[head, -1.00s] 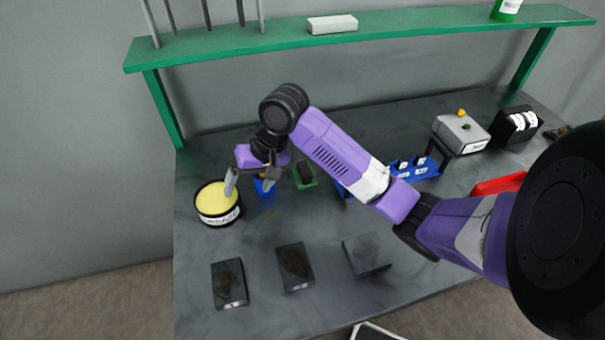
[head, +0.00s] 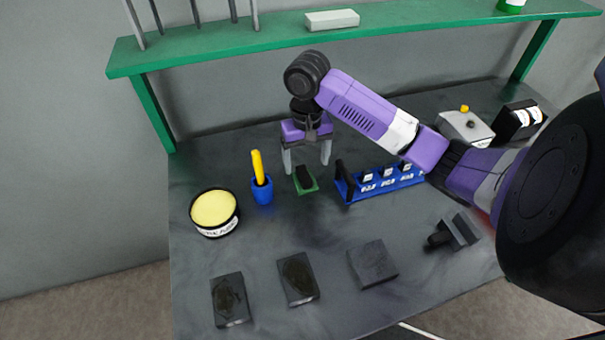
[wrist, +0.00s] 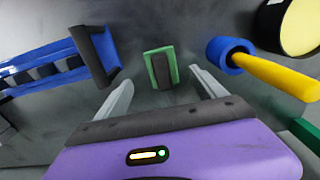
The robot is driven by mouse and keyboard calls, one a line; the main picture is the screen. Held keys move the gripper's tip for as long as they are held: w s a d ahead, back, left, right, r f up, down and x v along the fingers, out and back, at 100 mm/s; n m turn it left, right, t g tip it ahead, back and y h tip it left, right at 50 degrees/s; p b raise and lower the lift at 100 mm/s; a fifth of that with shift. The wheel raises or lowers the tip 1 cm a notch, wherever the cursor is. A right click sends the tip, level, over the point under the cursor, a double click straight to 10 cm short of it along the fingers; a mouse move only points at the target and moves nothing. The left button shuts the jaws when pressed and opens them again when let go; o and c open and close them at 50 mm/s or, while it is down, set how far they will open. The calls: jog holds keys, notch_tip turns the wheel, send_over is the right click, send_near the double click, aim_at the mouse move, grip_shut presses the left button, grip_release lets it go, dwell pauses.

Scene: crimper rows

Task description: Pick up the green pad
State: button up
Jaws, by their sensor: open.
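The green pad (head: 311,187) lies on the dark table and has a black block-shaped grip on its top. In the wrist view the pad (wrist: 149,68) is ahead of and between the two fingers, with a gap to both. My gripper (head: 307,171) is open and empty, above and just behind the pad in the head view. Its grey fingers also show in the wrist view (wrist: 160,85), pointing toward the pad. I cannot tell the exact height of the fingertips above the table.
A blue cup with a yellow-handled tool (head: 262,190) stands just left of the pad. A blue rack (head: 385,182) is close on the right. A yellow-topped round tin (head: 214,210) is further left. Several dark blocks (head: 298,279) lie in front. A green shelf (head: 230,42) spans the back.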

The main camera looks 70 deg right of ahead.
aim_at(305, 175)
jog(key=shift+w+f+p, duration=0.15)
jog(key=shift+f+p, duration=0.5)
jog(key=shift+f, duration=2.8)
jog(key=c, duration=1.5)
jog(key=shift+r, duration=0.15)
notch_tip(305, 175, up, 20)
